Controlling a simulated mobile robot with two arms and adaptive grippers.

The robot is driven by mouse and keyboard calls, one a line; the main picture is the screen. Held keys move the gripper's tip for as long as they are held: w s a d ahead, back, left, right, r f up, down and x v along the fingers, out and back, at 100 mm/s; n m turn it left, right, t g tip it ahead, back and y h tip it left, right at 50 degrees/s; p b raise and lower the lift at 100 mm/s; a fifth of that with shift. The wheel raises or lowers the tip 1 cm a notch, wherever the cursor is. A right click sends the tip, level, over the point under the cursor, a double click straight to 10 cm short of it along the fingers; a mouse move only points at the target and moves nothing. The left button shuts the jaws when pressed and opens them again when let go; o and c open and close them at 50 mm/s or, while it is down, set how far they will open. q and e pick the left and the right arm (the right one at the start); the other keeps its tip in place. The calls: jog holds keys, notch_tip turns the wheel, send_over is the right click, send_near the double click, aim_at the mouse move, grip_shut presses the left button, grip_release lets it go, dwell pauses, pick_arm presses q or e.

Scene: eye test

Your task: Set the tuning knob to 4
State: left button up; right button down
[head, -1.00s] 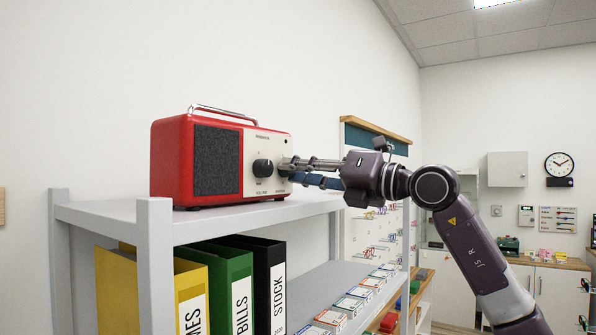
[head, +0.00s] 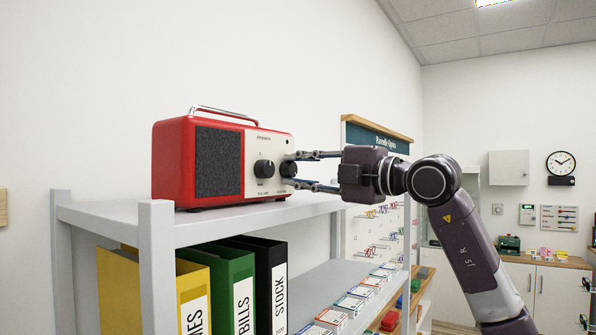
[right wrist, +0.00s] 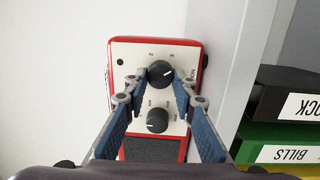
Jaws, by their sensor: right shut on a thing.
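The red radio (head: 173,160) with a cream front and a dark speaker grille stands on the grey shelf. Its front has two dark knobs: the left knob (head: 264,169) and, at the right end, the tuning knob (head: 288,169). My right gripper (head: 293,171) is shut on the tuning knob, one finger above and one below in the head view. In the right wrist view the tuning knob (right wrist: 160,73) sits between the fingertips, with small numerals around it. Its pointer is too small to read surely. The left knob (right wrist: 157,121) is free below. My left gripper is not in view.
The grey shelf's top (head: 228,220) bears the radio. Yellow, green (head: 232,280) and black binders stand below it, beside a lower board with several small boxes (head: 349,305). A pegboard with hanging items is behind my right gripper.

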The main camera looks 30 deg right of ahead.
jog(key=m, duration=0.6)
jog(key=shift+r+h, duration=0.15)
jog(key=shift+h, duration=0.15)
jog(key=shift+m, duration=0.3)
jog(key=c, duration=1.6)
grip_release()
jog(key=shift+s, duration=0.1)
jog(key=v, duration=1.2)
jog(key=shift+d+r, duration=0.1)
jog(key=shift+r, duration=0.05)
